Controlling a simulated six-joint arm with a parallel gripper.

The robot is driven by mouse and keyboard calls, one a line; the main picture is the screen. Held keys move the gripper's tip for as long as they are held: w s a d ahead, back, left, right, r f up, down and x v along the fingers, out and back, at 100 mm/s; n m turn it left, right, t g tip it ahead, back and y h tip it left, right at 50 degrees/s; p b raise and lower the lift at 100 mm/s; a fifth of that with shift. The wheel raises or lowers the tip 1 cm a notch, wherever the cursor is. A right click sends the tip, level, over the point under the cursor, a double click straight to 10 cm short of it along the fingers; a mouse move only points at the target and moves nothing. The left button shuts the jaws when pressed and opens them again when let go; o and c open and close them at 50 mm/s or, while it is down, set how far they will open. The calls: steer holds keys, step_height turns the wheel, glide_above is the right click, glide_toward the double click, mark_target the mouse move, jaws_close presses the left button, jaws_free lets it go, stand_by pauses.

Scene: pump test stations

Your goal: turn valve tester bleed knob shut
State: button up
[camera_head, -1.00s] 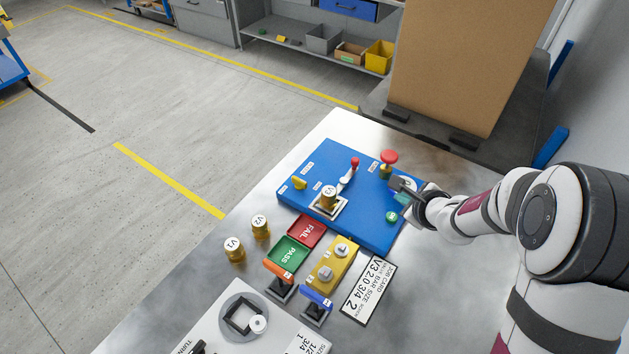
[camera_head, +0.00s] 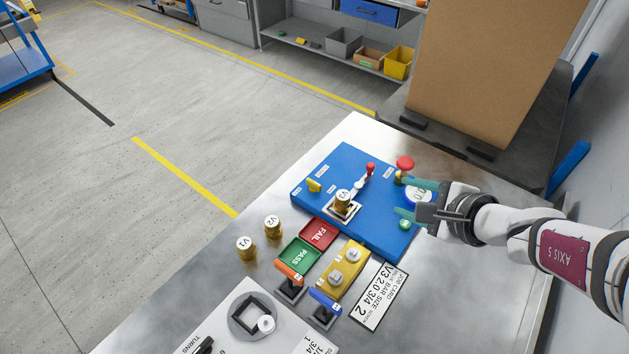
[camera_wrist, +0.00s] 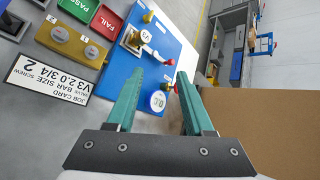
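The valve tester is a blue panel (camera_head: 375,220) on the metal bench; it also shows in the wrist view (camera_wrist: 180,45). A small yellow knob (camera_head: 314,185) sits at its far left corner, also in the wrist view (camera_wrist: 148,17). A red round knob (camera_head: 405,163) on a brass stem stands at its back right. The labels are too small to read, so I cannot tell which is the bleed knob. Valve V3 (camera_head: 343,198) sits in the clamp beside a red-tipped lever (camera_head: 370,168). My gripper (camera_head: 403,198) is open and empty over the panel's right side, near the gauge (camera_wrist: 158,100).
A green button (camera_head: 405,224) is close to my gripper. Valves V1 (camera_head: 246,247) and V2 (camera_head: 272,228), the FAIL tray (camera_head: 318,233) and PASS tray (camera_head: 299,255) lie left. A tall cardboard box (camera_head: 495,70) stands behind. A job card (camera_head: 378,298) lies in front.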

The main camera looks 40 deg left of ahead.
steer(key=shift+o, duration=1.2)
steer(key=s+d+r+n+g, duration=0.1)
steer(key=s+d+r+n, duration=0.1)
steer(key=s, duration=0.4)
steer(key=shift+s+n+g, duration=0.2)
steer(key=shift+n+g, duration=0.1)
steer(key=shift+g, duration=0.1)
steer(key=shift+o, duration=1.2)
steer(key=s+d+n+g+h, duration=0.2)
steer(key=s+d+n, duration=0.1)
steer(key=s, duration=0.5)
steer(key=shift+s+d+f+h, duration=0.15)
steer(key=shift+d+f+h, duration=0.3)
steer(key=shift+d, duration=0.45)
steer(key=s+d+f+n+g+h, duration=0.2)
steer(key=s+d+n+h, duration=0.2)
steer(key=d+n+h, duration=0.45)
steer(key=w+a+n+t+h, duration=0.2)
steer(key=w+n+t+h, duration=0.15)
steer(key=w+n, duration=0.65)
steer(key=n+t+y, duration=0.6)
steer(key=n+t, duration=0.5)
steer(key=n, duration=1.3)
glide_toward(312, 183)
steer(key=shift+m+h, duration=0.25)
steer(key=v, duration=0.5)
steer(key=shift+d, duration=0.15)
steer(key=shift+w+a+f, duration=0.15)
steer(key=shift+w+a, duration=0.1)
steer(key=x, duration=1.5)
